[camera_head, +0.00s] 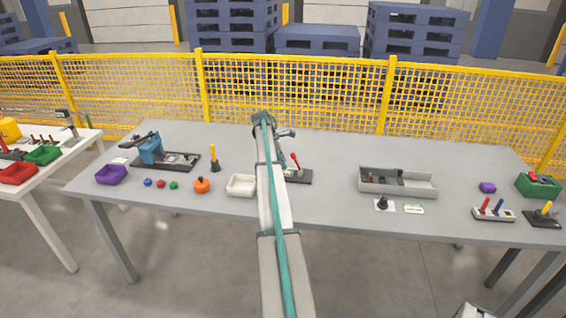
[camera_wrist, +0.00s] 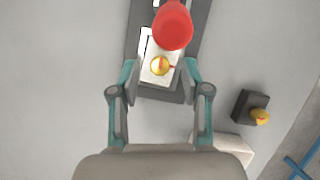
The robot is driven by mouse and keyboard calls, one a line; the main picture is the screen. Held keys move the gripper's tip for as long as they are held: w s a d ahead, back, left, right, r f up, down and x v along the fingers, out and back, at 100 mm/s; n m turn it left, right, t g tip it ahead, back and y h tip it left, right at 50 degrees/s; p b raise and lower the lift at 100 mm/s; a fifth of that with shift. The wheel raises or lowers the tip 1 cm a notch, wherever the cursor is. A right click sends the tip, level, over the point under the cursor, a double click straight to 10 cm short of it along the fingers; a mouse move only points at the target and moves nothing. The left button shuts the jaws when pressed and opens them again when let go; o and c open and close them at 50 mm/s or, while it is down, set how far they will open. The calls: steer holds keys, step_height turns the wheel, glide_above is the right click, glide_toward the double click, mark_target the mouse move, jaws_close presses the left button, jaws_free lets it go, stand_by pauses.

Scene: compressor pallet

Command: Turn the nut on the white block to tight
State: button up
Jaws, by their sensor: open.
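In the wrist view, a white block (camera_wrist: 149,72) sits on a dark base plate (camera_wrist: 136,27). A round yellow-orange nut (camera_wrist: 160,66) with a small red mark lies on the block. My gripper (camera_wrist: 160,72) is open and empty, with one teal finger on each side of the nut in the picture. I see no contact; the height gap cannot be told. A red knob (camera_wrist: 172,26) hides part of the base and block. In the head view, a red-knobbed lever (camera_head: 295,161) stands on a dark base (camera_head: 300,179), partly behind my arm; the nut cannot be made out there.
A black block with a yellow knob (camera_wrist: 249,107) stands to the right in the wrist view. In the head view, a white tray (camera_head: 241,186) lies left of my arm and a grey tray (camera_head: 398,190) lies to the right. Bare table (camera_head: 335,215) lies in front.

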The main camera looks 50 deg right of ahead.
steer(key=shift+s+f, duration=0.1)
steer(key=shift+f, duration=0.35)
jaws_close()
steer(key=shift+d, duration=0.1)
